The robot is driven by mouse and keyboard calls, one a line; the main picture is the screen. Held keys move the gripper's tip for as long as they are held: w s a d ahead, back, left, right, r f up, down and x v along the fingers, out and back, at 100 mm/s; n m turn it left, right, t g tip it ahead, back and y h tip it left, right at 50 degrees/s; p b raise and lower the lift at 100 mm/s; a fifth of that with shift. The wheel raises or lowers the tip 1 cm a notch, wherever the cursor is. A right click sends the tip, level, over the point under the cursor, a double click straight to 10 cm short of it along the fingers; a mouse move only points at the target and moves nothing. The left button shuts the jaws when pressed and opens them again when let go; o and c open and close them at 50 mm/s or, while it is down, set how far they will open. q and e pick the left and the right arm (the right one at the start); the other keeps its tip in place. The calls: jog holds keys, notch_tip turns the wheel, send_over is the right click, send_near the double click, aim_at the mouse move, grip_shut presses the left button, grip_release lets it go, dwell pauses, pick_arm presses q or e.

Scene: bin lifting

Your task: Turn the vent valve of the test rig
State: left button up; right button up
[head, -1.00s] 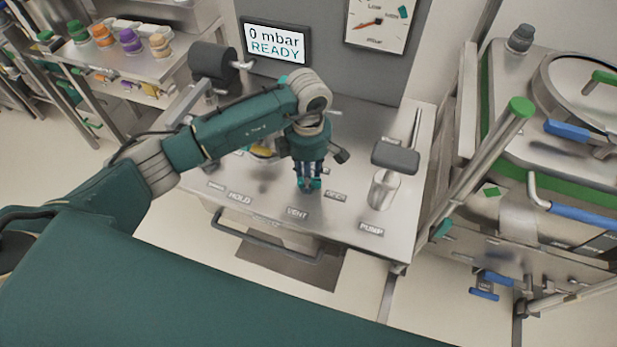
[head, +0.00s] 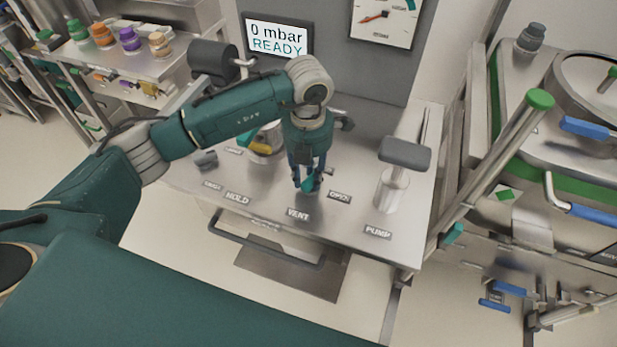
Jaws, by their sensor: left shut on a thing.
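The test rig (head: 345,235) is a steel bench with labels, among them HOLD, VENT, OPEN and PUMP. My left gripper (head: 307,188) points down at the bench just behind the VENT label (head: 298,214). It is shut on the vent valve, which is mostly hidden by the fingers; only a little teal and dark metal shows between and beside them. The OPEN label (head: 340,197) lies to the right of the fingers. The display (head: 278,38) reads 0 mbar READY. My right gripper is not in view.
A pump with a grey handle (head: 405,153) stands right of my gripper. A dark knob (head: 205,160) and a yellow-marked metal part (head: 262,142) are to the left, near my forearm. A dial gauge (head: 384,20) is behind. A steel vessel with green trim (head: 540,180) stands at right.

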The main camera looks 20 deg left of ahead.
aim_at(308, 178)
pick_arm(q)
jog(key=n+b, duration=0.1)
jog(key=n, duration=0.2)
jog(key=shift+r+n, duration=0.1)
jog(key=shift+n, duration=0.2)
dwell(0.5)
jog(key=o, duration=1.2)
jog(key=shift+c, duration=0.2)
notch_tip(308, 178, up, 12)
